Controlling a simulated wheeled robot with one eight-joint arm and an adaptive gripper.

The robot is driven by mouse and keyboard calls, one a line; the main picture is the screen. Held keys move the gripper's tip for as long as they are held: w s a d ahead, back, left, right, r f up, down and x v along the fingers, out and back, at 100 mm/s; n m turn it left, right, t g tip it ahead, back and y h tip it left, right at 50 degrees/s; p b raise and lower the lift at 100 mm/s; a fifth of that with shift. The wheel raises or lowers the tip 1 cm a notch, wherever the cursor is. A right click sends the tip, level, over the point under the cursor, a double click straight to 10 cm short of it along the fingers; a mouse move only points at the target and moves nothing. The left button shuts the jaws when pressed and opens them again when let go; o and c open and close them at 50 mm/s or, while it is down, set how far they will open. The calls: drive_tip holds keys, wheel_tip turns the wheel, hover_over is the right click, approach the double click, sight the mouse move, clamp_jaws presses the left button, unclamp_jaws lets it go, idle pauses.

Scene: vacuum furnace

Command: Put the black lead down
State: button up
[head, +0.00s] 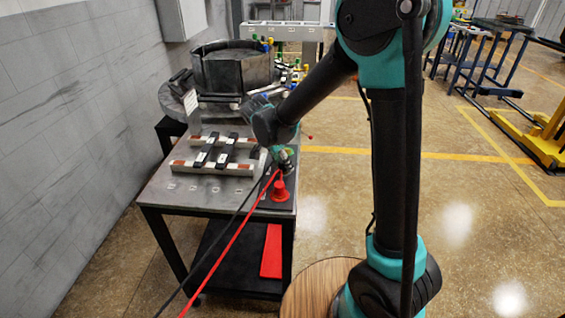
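The black lead (225,232) runs from the bottom edge up to the right side of the metal table (165,199). Its upper end goes out of sight close under my wrist. The red lead (232,243) runs beside it, up to the terminal area (284,160) at the table's right edge. My gripper (275,146) is low over this edge, above and behind a red cone-shaped piece (279,191). My wrist covers most of it. The fingers are too small and hidden to show whether they are open or hold the black lead's end.
Black and white blocks on rails (216,158) lie on the table left of my gripper. A dark cylindrical vessel (232,68) stands behind them. A grey wall (75,110) closes the left side.

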drive_tip(key=shift+r, duration=0.1)
drive_tip(key=v, duration=1.2)
drive_tip(key=s+d+f+n+y, duration=0.1)
drive_tip(key=s+d+f+n, duration=0.2)
drive_tip(key=d, duration=0.6)
drive_tip(key=s+d+f+n+y, duration=0.1)
drive_tip(key=s+d+f+n, duration=0.2)
drive_tip(key=s+d+f, duration=0.3)
drive_tip(key=s+d+f+n+t+y, duration=0.1)
drive_tip(key=s+d+f+n, duration=0.2)
drive_tip(key=s+d, duration=0.4)
drive_tip(key=d+f, duration=0.1)
drive_tip(key=d, duration=0.4)
drive_tip(key=shift+f, duration=0.2)
drive_tip(key=shift+w+d, duration=0.1)
drive_tip(key=shift+d, duration=0.05)
